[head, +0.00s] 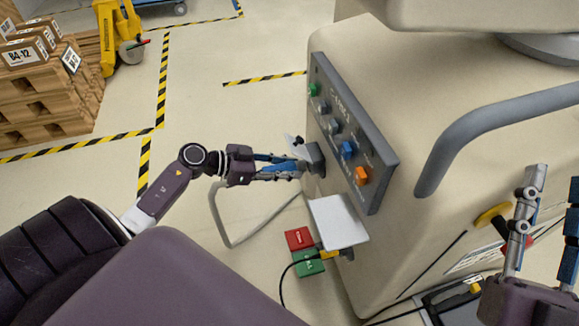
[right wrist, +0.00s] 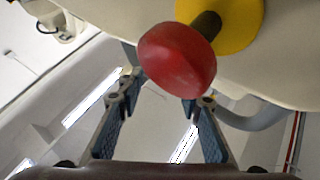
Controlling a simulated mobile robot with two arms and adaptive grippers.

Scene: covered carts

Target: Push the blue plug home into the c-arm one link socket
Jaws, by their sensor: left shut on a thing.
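The blue plug (head: 347,150) shows on the sloping dark panel (head: 345,125) of the beige machine, between a grey and an orange one. How deep it sits I cannot tell. My left gripper (head: 302,167) is left of the panel, shut on a dark grey block (head: 316,158) at the machine's side, with a white tag (head: 295,147) beside it. The contact is small and partly hidden. My right gripper (head: 553,195) is at the lower right, its fingers apart. In the right wrist view (right wrist: 160,92) they are open, with a red mushroom button (right wrist: 178,60) just beyond. Socket labels are unreadable.
A white shelf (head: 338,222) juts out below the panel. Red (head: 299,239) and green (head: 308,262) blocks lie under it near a black cable. A thick grey handrail (head: 490,130) curves along the machine.

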